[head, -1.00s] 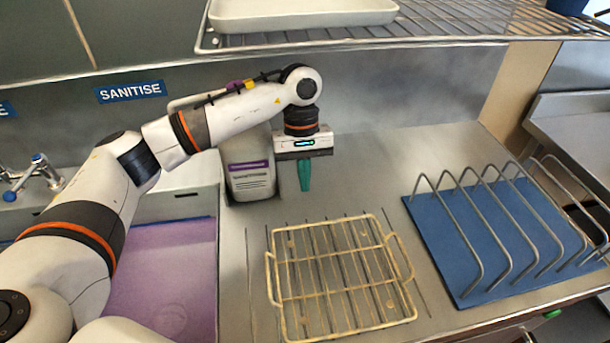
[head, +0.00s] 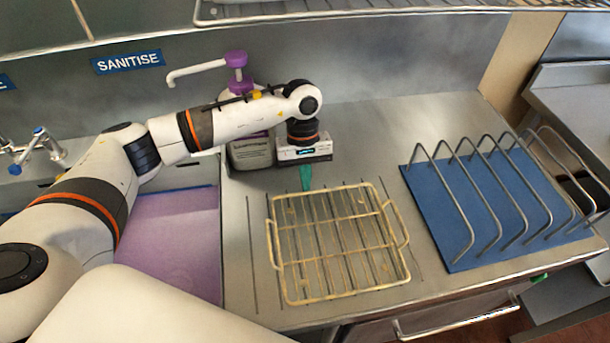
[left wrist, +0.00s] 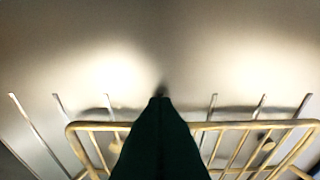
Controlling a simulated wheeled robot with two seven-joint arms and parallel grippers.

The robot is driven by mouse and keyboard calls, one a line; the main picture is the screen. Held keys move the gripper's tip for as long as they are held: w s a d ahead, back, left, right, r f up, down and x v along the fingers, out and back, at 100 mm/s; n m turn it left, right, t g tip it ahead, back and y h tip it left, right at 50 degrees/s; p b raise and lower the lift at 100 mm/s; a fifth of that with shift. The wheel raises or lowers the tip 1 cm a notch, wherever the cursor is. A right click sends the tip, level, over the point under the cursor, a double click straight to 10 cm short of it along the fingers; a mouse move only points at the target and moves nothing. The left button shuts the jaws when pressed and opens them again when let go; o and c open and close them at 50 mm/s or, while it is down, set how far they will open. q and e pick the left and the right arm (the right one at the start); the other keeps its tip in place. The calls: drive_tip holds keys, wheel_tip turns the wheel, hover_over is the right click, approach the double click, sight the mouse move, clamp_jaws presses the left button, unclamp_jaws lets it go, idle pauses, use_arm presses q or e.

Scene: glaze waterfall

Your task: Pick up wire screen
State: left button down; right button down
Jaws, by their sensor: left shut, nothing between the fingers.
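The wire screen (head: 338,243) is a cream rectangular rack with a loop handle on its left and right sides. It lies on the grooved metal drainboard. My left gripper (head: 306,186) has green fingers pointing down, shut and empty, at the screen's back edge. In the left wrist view, the shut fingers (left wrist: 160,110) hide the middle of the screen's near rail, and the cream bars (left wrist: 235,150) show on both sides. I cannot tell whether the fingers touch the screen. My right gripper is not in view.
A blue mat (head: 450,225) with a metal bar rack (head: 490,190) stands to the right. A pump bottle with a purple top (head: 236,60) stands behind my left arm. A purple-filled sink (head: 175,240) is at left. A wire shelf (head: 400,10) hangs above.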

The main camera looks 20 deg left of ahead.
sight(314, 221)
use_arm(q)
drive_tip(key=s+d+b, duration=0.1)
drive_tip(key=s, duration=0.1)
drive_tip(key=s+d+b, duration=0.1)
drive_tip(key=s+d, duration=0.1)
drive_tip(key=s+d+b, duration=0.1)
drive_tip(key=s, duration=0.1)
drive_tip(key=shift+s+d+f, duration=0.2)
drive_tip(key=shift+s+d, duration=0.1)
drive_tip(key=shift+s, duration=0.1)
drive_tip(key=shift+s+d+r+b, duration=0.15)
drive_tip(key=shift+s+d+b, duration=0.1)
drive_tip(key=shift+s+b, duration=0.1)
drive_tip(key=shift+r, duration=0.1)
drive_tip(key=b+v, duration=0.1)
drive_tip(key=v, duration=1.1)
drive_tip(key=shift+b, duration=0.35)
